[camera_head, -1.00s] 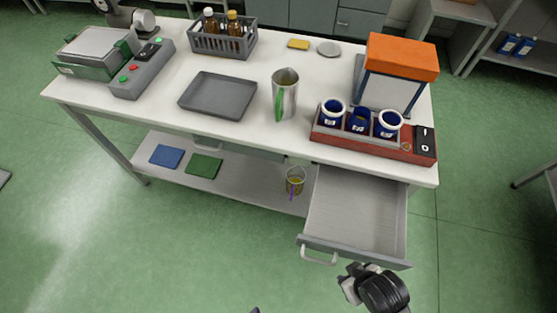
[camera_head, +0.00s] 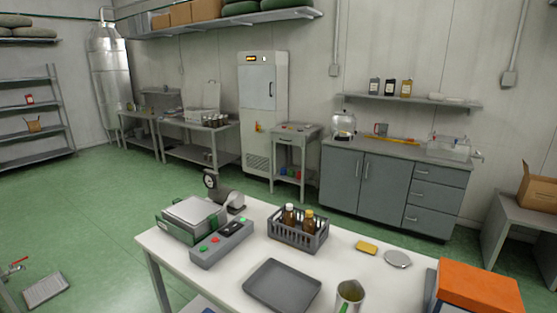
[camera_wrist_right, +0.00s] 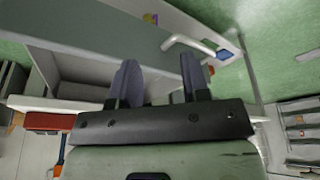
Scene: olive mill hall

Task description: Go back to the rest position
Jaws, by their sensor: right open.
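My right gripper (camera_wrist_right: 158,78) shows only in the right wrist view. Its two dark fingers are apart and nothing is between them. Beyond the fingers is a grey drawer front (camera_wrist_right: 110,38) with a pale bar handle (camera_wrist_right: 190,44). I cannot tell whether a finger touches the drawer. The drawer lies outside the current head view. My left gripper is in neither current view.
The white worktable (camera_head: 228,286) fills the front of the head view. It carries a scale-like device (camera_head: 195,218), a bottle crate (camera_head: 298,236), a grey tray (camera_head: 282,288), a metal jug (camera_head: 349,297) and an orange-topped box (camera_head: 478,287).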

